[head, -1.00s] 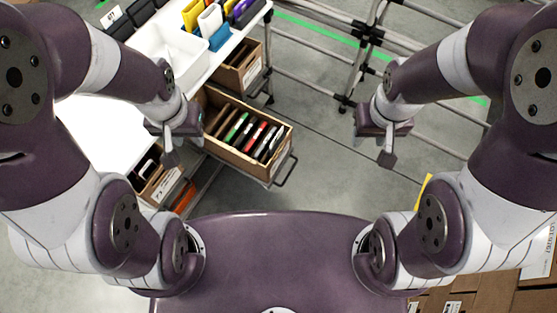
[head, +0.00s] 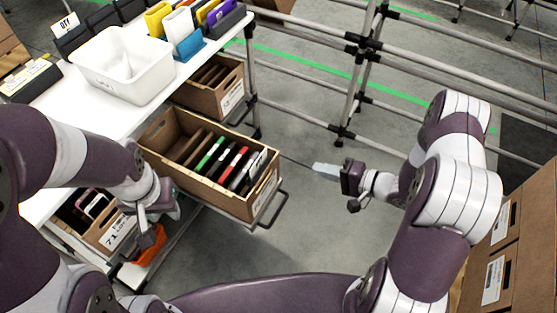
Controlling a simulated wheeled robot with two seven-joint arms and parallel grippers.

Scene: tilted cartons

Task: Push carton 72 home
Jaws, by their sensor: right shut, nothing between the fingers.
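The open brown carton (head: 255,202) that I take to be carton 72 sticks out from the shelf under the white table, between two neighbours. It holds several thin upright items, some green, red, black and white. Its front label is too small to read. My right gripper (head: 325,170) is shut and empty, to the right of this carton and apart from it, fingers pointing left. My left gripper (head: 149,238) hangs to the carton's left, near the carton marked 71 (head: 92,232); its finger gap is not clear.
Another carton (head: 228,97) stands further back under the white table (head: 120,117). A metal loop handle (head: 272,212) juts out below the protruding carton. A pipe frame (head: 349,100) stands behind. Brown cartons (head: 500,250) line the right edge. The floor between is clear.

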